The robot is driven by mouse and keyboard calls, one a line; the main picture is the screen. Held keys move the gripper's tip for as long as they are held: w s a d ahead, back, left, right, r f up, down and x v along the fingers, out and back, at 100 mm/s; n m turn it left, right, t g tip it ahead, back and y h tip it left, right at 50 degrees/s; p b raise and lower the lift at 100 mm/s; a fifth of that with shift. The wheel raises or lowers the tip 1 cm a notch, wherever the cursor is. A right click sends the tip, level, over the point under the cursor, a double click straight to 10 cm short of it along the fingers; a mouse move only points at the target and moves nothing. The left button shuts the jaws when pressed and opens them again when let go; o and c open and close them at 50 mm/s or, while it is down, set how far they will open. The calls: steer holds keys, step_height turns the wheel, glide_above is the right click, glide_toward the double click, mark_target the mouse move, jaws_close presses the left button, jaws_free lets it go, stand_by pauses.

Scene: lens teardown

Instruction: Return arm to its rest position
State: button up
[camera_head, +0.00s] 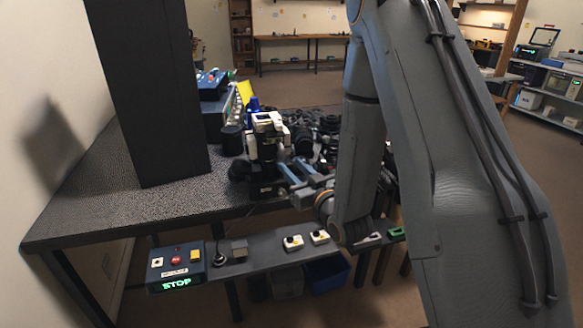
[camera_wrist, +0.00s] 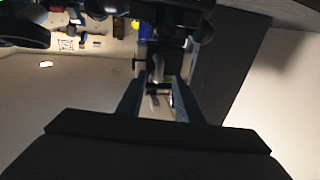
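My arm (camera_head: 400,130) fills the right half of the head view and reaches down to the table. My gripper (camera_head: 287,178) is at its lower end, near the table's front edge. Its two bluish fingers point left toward a white-and-black device (camera_head: 266,140). In the wrist view my gripper (camera_wrist: 157,84) shows its fingers apart, with a lit gap between them. Dark and pale parts show in and beyond that gap. I cannot tell whether the fingertips touch the device. No lens is seen held between the fingers.
The dark table (camera_head: 110,215) has a tall black column (camera_head: 155,90) at left and cluttered dark parts (camera_head: 318,135) behind my gripper. A lower shelf (camera_head: 262,248) in front carries a control box with a green STOP display (camera_head: 176,268) and small switch boxes. Bare tabletop lies at front left.

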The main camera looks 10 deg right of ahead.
steer(key=shift+w, duration=0.1)
steer(key=s+d+f+m+g+h, duration=0.1)
steer(key=s+d+f+g+h, duration=0.1)
steer(key=s+g, duration=0.3)
steer(key=s+d+f+m+g+h, duration=0.1)
steer(key=s+d+f+g+h, duration=0.15)
steer(key=s+g, duration=0.25)
steer(key=s+r+g, duration=0.1)
steer(key=s+g, duration=0.2)
steer(key=s, duration=0.6)
steer(key=s+a+r+m+g, duration=0.1)
steer(key=s+g, duration=0.3)
steer(key=s, duration=0.6)
steer(key=shift+r, duration=0.35)
steer(key=shift+h, duration=0.25)
steer(key=shift+c, duration=0.2)
stand_by(0.5)
